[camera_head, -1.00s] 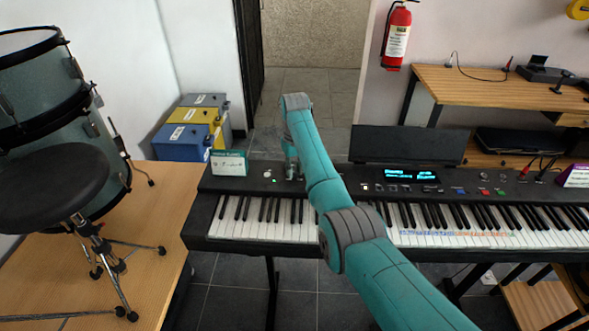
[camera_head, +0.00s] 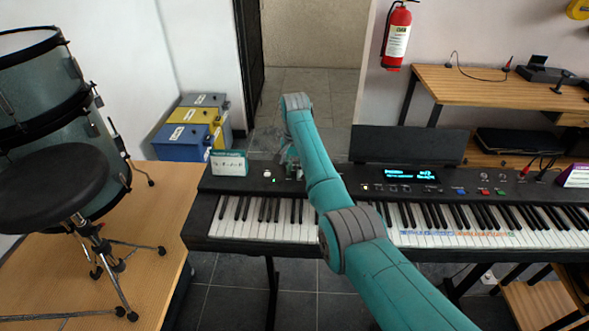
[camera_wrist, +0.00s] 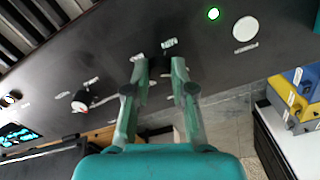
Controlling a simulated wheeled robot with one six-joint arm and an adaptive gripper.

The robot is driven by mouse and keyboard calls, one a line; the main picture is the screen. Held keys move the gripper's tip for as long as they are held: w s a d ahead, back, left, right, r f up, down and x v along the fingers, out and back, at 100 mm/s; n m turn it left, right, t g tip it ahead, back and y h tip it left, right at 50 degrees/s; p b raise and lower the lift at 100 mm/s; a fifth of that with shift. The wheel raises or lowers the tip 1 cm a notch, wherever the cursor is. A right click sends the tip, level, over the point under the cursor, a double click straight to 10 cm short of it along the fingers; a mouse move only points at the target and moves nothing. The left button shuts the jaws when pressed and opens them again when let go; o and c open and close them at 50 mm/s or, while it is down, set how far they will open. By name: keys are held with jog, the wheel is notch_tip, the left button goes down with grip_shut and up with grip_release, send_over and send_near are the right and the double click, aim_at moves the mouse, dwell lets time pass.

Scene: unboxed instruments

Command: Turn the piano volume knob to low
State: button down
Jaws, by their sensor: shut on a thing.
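The black piano (camera_head: 225,186) stands across the middle of the head view, its control panel above the keys. In the wrist view my gripper (camera_wrist: 158,68) is over the panel (camera_wrist: 120,42). Its two green fingers are closed on the sides of a small dark knob (camera_wrist: 158,64), which is mostly hidden between the tips. Small white labels sit beside it, too blurred to read. A second knob (camera_wrist: 80,99) with a white cap stands apart on the panel. In the head view my arm hides most of the gripper (camera_head: 290,168). The knob's pointer is not clear.
A lit green button (camera_wrist: 213,13) and a white disc (camera_wrist: 245,28) are near the gripped knob. The piano display (camera_head: 410,175) is lit. Drums and a stool (camera_head: 50,185) stand at left.

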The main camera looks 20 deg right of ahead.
aim_at(294, 171)
jog(key=shift+m, duration=2)
jog(key=c, duration=1)
grip_release()
notch_tip(294, 171, up, 12)
